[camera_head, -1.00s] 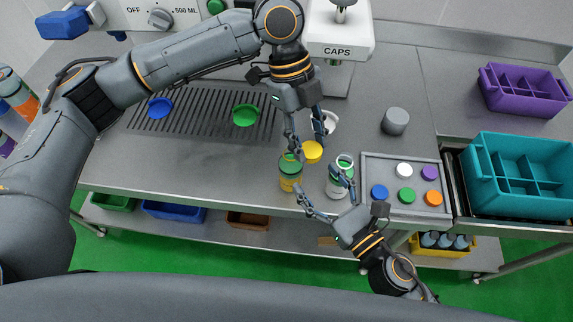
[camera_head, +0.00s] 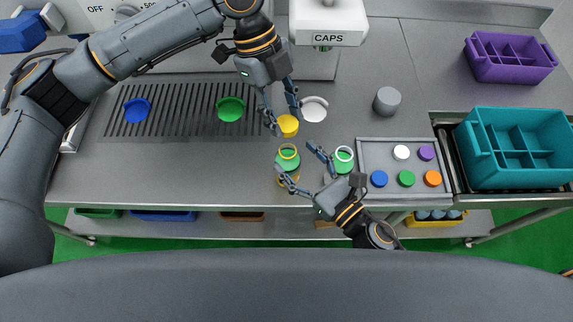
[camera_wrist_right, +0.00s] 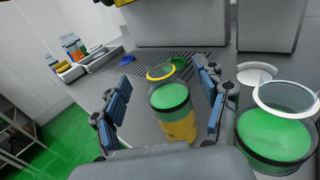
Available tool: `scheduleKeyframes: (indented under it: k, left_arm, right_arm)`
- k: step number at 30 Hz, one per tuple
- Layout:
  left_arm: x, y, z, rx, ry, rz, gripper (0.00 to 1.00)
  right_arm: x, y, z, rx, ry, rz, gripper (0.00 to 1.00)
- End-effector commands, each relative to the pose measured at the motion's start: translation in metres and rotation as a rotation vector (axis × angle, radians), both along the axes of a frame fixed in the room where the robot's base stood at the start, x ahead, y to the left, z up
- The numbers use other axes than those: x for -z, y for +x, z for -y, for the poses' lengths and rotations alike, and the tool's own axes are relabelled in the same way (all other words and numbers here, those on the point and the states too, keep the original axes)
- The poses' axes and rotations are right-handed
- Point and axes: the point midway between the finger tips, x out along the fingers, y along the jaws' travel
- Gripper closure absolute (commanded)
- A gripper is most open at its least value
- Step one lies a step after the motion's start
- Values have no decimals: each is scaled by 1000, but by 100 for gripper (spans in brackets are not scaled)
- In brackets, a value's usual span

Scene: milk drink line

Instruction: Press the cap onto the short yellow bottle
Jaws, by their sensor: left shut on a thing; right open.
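The short yellow bottle (camera_head: 288,178) stands near the front edge of the counter. Its contents look green above and yellow below, with a yellow ring at its open top. My right gripper (camera_head: 295,160) is open, its fingers on either side of this bottle. The right wrist view shows the bottle (camera_wrist_right: 176,112) between the open fingers, with no clear contact. My left gripper (camera_head: 284,112) is shut on a yellow cap (camera_head: 288,126). It holds the cap beyond the bottle in the head view, apart from its rim. The bottle's lower part is partly hidden by my right gripper.
A bottle with a white ring (camera_head: 344,159) stands close right of my right gripper. A grey tray (camera_head: 392,141) holds several coloured caps. A white dish (camera_head: 314,108), green dish (camera_head: 230,108) and grey cylinder (camera_head: 387,100) stand behind. Teal (camera_head: 520,145) and purple (camera_head: 510,58) crates are right.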

Motion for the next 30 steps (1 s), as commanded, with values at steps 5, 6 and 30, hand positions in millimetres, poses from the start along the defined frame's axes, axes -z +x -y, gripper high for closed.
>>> scheduleKeyframes:
  k: [5, 6, 30]
  left_arm:
    - [0, 0, 0, 1, 0, 0, 73]
    - [0, 0, 0, 1, 0, 0, 73]
    - [0, 0, 0, 1, 0, 0, 73]
  right_arm:
    - [35, -1, 0, 7, 6, -9, 27]
    - [44, 0, 1, 5, 3, -8, 27]
    - [58, 57, -48, 0, 2, -1, 27]
